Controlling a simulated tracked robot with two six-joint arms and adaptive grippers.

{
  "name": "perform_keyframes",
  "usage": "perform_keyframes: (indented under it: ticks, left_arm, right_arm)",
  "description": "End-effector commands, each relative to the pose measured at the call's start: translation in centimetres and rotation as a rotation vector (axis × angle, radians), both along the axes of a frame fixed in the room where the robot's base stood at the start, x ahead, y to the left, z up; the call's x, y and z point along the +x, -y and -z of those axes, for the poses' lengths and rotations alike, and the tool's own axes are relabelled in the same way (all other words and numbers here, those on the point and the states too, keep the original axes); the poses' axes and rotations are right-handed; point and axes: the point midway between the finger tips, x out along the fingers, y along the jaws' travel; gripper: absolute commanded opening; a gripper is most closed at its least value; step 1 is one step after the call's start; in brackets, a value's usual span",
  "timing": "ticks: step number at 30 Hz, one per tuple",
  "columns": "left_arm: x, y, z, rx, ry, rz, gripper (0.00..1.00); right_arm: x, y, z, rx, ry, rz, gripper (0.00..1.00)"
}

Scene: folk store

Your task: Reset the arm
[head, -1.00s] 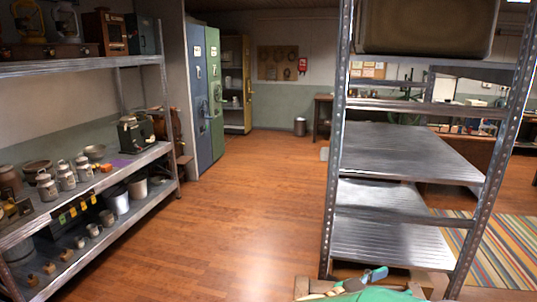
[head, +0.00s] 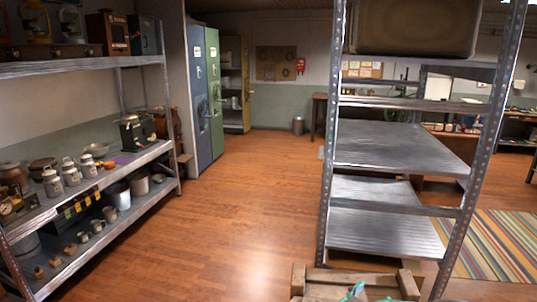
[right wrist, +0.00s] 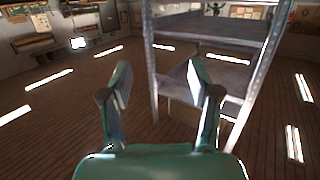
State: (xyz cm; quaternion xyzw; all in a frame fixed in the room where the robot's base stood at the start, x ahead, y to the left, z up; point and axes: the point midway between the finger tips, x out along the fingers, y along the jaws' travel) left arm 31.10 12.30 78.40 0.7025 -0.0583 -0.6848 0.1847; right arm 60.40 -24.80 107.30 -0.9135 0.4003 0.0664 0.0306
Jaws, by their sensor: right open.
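My right gripper (right wrist: 158,88) is open and empty in the right wrist view. Its two green-tipped fingers stand wide apart, with a metal shelf rack (right wrist: 152,60) beyond them. In the head view only a small green part of my arm shows at the bottom edge, in front of a wooden crate. My left gripper is in neither view.
A metal rack (head: 328,160) stands at right with a wooden crate (head: 345,283) low in front of it. A loaded shelf (head: 150,157) with canisters and pots lines the left. Lockers (head: 199,100) stand at the back. The wooden floor (head: 230,215) between is clear.

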Motion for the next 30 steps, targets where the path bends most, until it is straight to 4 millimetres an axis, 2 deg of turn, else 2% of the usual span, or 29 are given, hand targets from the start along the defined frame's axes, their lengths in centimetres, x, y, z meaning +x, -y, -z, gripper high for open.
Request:
perform_keyframes:
  ticks: [1, 5, 8, 11, 12, 15, 18, 21, 27, 28, 30]
  left_arm:
    - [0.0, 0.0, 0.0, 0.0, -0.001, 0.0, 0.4]
    - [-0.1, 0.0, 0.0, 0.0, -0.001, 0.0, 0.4]
    - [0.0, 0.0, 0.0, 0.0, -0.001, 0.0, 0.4]
    - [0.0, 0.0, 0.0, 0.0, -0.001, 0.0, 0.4]
    - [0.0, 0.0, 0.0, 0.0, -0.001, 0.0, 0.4]
    - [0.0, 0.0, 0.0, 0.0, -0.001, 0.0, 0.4]
    - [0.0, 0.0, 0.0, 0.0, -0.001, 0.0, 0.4]
    - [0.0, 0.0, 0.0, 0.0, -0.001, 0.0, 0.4]
    - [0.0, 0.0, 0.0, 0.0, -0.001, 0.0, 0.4]
    - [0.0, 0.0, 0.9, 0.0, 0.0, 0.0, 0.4]
    - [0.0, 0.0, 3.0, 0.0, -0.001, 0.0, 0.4]
  right_arm:
    - [0.2, -0.1, 1.9, 0.027, -0.032, -0.054, 0.62]
    - [0.2, -1.4, 7.2, 0.126, -0.128, -0.212, 0.62]
    - [-1.3, -3.0, 12.5, 0.241, -0.246, -0.348, 0.62]
    - [-5.1, -5.2, 18.5, 0.396, -0.416, -0.487, 0.62]
    - [-7.0, -6.2, 20.6, 0.46, -0.487, -0.535, 0.62]
    - [-12.3, -8.4, 24.4, 0.605, -0.656, -0.625, 0.62]
    - [-17.2, -9.9, 26.6, 0.719, -0.799, -0.682, 0.62]
    - [-21.6, -11.1, 27.8, 0.812, -0.921, -0.72, 0.62]
    - [-29.6, -12.5, 28.8, 0.964, -1.139, -0.769, 0.62]
    - [-30.0, -12.6, 29.8, 0.971, -1.15, -0.773, 0.62]
    - [-29.6, -12.5, 31.8, 0.964, -1.141, -0.772, 0.62]
